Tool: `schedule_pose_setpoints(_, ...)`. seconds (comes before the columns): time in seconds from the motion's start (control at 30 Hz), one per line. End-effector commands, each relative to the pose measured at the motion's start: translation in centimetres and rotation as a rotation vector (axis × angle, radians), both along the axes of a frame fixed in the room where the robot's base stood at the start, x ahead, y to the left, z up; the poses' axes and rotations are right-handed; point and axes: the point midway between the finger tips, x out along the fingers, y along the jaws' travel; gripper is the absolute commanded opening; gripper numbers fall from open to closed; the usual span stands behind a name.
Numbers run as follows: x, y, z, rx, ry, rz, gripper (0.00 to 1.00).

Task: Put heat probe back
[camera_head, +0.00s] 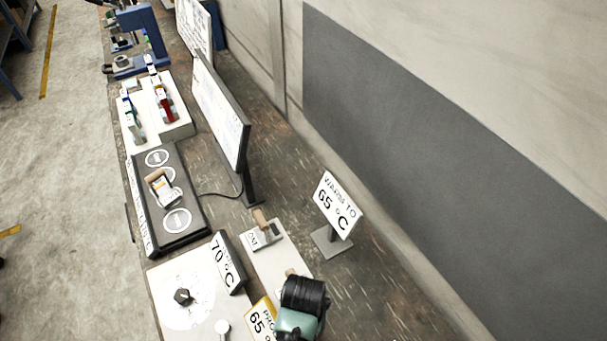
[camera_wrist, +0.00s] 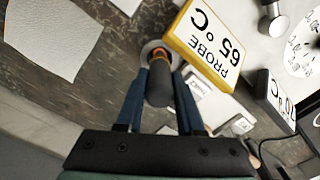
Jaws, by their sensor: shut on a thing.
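The heat probe (camera_wrist: 160,82) shows in the wrist view as a dark, thick handle with an orange band. My gripper (camera_wrist: 160,85) is shut on it, with a blue finger on each side. A pale round ring (camera_wrist: 147,50) shows behind the probe's far end; I cannot tell whether the probe sits in it or is above it. A yellow-framed sign reading PROBE 65 °C (camera_wrist: 213,45) stands just right of the probe. In the head view my gripper (camera_head: 291,322) is at the bottom, beside the yellow sign (camera_head: 262,318), and the probe is mostly hidden there.
A white hotplate (camera_head: 170,290) with a knob and a 70 °C display (camera_head: 228,262) lies left of my gripper. A WARM TO 65 °C sign (camera_head: 338,205) stands behind. A wooden-handled block (camera_head: 264,232), a black pad (camera_head: 185,235) and a monitor (camera_head: 222,110) are farther along the bench.

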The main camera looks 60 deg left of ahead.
Motion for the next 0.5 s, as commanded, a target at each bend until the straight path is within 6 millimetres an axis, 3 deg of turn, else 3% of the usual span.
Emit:
schedule_pose_setpoints(0.13,0.0,0.1,-1.0,0.001,0.0,0.0,0.0)
schedule_pose_setpoints(0.5,0.1,0.0,-1.5,0.002,-0.001,-0.002,0.0)
